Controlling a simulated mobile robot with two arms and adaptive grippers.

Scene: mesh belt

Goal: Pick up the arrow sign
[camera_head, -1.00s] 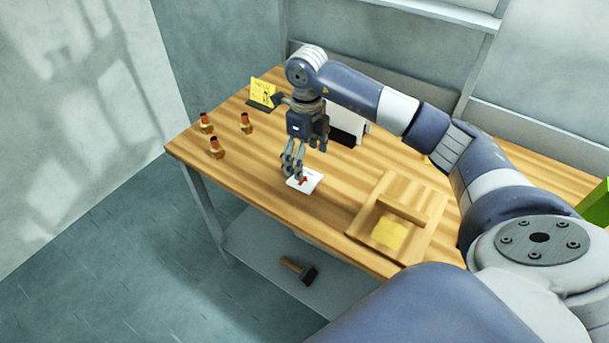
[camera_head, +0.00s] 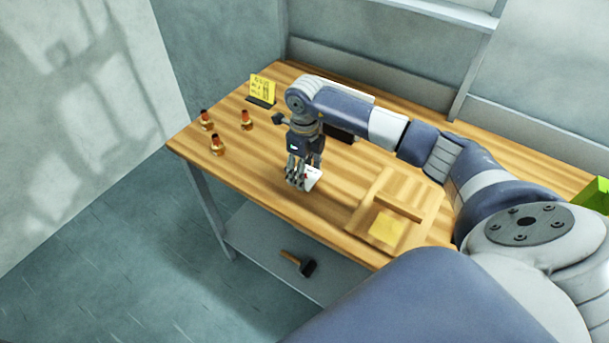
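The arrow sign (camera_head: 313,179) is a small white card with a bit of red showing, on the wooden table near its front edge. My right gripper (camera_head: 297,184) points down at the sign's left part and covers much of it. The fingertips are at about table height. I cannot tell whether the fingers are closed on the sign or only beside it. My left gripper is not in view.
A hammer (camera_head: 297,263) rests on the lower shelf.

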